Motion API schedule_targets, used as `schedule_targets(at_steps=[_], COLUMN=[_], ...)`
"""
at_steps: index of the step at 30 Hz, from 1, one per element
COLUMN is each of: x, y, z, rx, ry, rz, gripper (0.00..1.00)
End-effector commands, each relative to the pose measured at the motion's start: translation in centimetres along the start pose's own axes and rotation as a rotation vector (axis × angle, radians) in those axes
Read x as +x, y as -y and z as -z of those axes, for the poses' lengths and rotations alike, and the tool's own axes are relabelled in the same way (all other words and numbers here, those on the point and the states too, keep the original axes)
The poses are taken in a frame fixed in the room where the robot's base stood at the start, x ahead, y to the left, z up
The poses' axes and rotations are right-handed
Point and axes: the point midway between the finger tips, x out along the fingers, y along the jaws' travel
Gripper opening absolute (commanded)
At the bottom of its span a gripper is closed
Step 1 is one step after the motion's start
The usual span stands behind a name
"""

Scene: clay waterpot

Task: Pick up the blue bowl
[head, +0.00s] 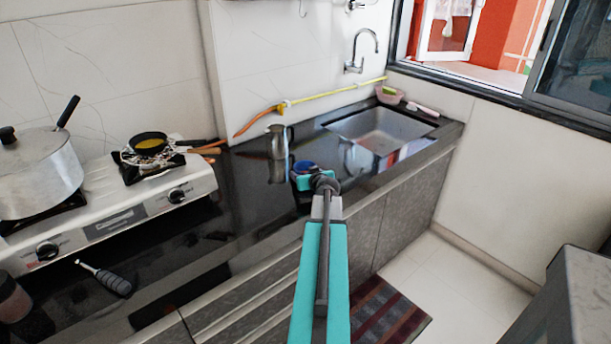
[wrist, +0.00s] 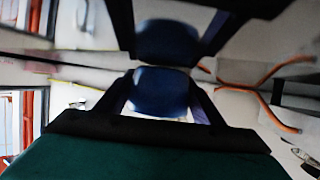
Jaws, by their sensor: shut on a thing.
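The blue bowl (head: 305,166) is at my gripper (head: 306,178), over the black counter (head: 245,195) near its front edge. My arm hides part of the bowl in the head view. In the wrist view the blue bowl (wrist: 161,92) sits between the two dark fingers of my gripper (wrist: 160,98), which is shut on it. A second dark blue shape beyond it there looks like its reflection in the glossy counter. I cannot tell whether the bowl touches the counter.
A metal jug (head: 277,142) stands just left of the bowl. The sink (head: 380,130) lies to the right, with a yellow-orange hose (head: 330,94) behind. The stove (head: 110,210) with a large pot (head: 38,172) and small pan (head: 148,143) is at left.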

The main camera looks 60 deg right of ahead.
Motion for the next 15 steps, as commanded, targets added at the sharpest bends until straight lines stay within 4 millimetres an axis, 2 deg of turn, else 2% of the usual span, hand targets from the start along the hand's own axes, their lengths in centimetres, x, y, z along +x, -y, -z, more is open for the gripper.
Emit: schedule_targets(at_steps=[12, 15], x=[-1.3, -2.6], y=[-0.1, -0.3], z=[3.1, 2.4], rx=[-0.002, 0.001], ry=[-0.003, 0.0], rz=[-0.002, -0.002], gripper=[0.36, 0.36])
